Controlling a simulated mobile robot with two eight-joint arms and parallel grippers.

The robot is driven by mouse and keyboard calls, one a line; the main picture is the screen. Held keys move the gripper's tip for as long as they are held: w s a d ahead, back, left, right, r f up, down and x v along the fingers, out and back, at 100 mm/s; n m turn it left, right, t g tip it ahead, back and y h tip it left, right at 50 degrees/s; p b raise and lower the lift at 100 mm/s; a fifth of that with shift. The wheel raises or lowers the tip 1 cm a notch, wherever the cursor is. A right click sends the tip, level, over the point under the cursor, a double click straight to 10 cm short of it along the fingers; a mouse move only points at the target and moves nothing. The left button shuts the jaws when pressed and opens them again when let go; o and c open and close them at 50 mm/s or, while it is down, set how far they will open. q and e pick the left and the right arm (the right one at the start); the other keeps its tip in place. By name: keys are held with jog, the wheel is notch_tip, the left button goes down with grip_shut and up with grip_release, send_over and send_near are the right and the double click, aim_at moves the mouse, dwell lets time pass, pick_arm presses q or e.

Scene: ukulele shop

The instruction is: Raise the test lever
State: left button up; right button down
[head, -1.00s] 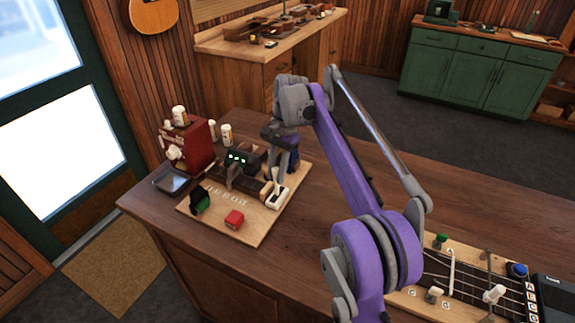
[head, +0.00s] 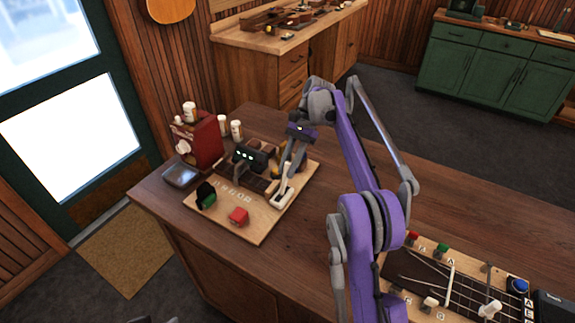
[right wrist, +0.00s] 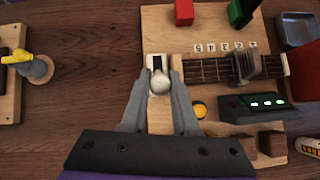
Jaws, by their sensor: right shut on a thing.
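The test lever has a pale slotted base (head: 281,198) on the right part of a light wooden board (head: 262,229). In the right wrist view its round white knob (right wrist: 159,84) sits in front of the dark slot. My right gripper (right wrist: 160,76) is shut on the knob, one finger on each side. In the head view the right gripper (head: 286,184) reaches down to the lever from above, and its fingers partly hide the knob. My left gripper is not in view.
The board also carries a red block (head: 239,215), a green block (head: 207,202), and a dark box with green lights (right wrist: 252,106). A red machine (head: 201,140) and a metal tray (head: 181,175) stand to the left.

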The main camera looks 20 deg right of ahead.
dwell(0.3)
jog(key=c, duration=0.7)
grip_release()
notch_tip(320, 180, up, 10)
jog(key=shift+w+p, duration=0.1)
jog(key=shift+p, duration=0.95)
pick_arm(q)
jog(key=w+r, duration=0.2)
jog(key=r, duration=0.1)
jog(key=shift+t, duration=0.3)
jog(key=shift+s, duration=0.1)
